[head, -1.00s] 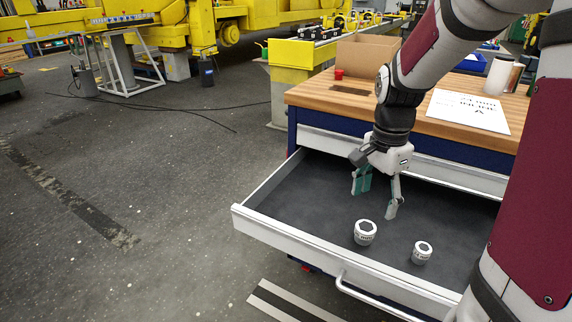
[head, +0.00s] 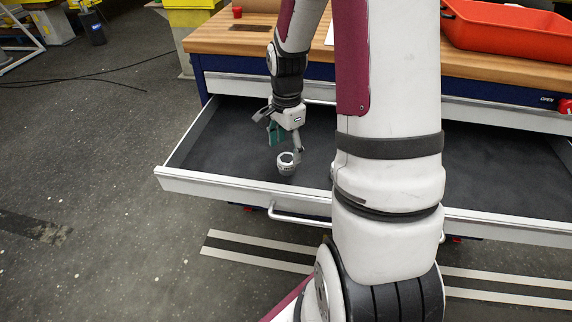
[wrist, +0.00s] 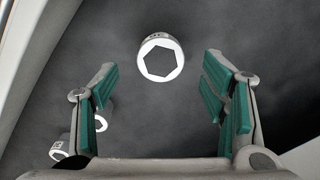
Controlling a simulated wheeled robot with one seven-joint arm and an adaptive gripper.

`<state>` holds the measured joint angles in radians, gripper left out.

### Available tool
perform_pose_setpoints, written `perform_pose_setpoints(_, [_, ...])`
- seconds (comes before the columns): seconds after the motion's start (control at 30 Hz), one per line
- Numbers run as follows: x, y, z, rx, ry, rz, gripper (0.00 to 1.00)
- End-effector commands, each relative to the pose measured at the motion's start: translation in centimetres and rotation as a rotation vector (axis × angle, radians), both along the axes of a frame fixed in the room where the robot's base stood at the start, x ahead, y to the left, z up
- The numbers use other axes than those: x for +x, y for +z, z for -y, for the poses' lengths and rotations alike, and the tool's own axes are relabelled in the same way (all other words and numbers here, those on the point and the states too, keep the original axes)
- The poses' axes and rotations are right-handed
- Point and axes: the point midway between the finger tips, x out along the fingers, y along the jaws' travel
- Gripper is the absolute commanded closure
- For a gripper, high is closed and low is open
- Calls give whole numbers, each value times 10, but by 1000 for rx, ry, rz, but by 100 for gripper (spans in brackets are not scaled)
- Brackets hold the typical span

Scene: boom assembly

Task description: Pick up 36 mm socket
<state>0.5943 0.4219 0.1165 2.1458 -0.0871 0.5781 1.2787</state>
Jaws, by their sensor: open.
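A round white-and-grey socket (head: 286,163) stands upright on the dark floor of the open drawer (head: 225,148). In the wrist view this or another socket (wrist: 160,60) shows its hexagonal opening, ahead of and between the green-padded fingers, not touching them. My gripper (head: 286,146) points down just above the socket in the head view, with its fingers apart and empty. Two more pale round pieces, one low at the left (wrist: 61,147) and one partly behind the left finger (wrist: 101,121), also show. Size markings are too small to read.
The drawer's front wall (head: 230,193) and side wall border the space around my gripper. A wooden worktop (head: 215,40) sits above and behind, with a red bin (head: 510,28) at right. My arm hides the drawer's middle.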

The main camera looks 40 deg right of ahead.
Motion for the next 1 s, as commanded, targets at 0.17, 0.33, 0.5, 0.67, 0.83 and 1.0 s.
perform_pose_setpoints(0.17, [0,-18,0,2,-2,-4,33])
perform_pose_setpoints(0.33, [1,-43,1,1,0,-3,33])
perform_pose_setpoints(0.5, [1,-53,1,0,-1,0,33])
perform_pose_setpoints(0.67, [1,-53,1,0,-1,1,33])
perform_pose_setpoints(0.83, [1,-53,1,0,0,0,61])
perform_pose_setpoints(1.0, [1,-53,1,0,0,0,91])
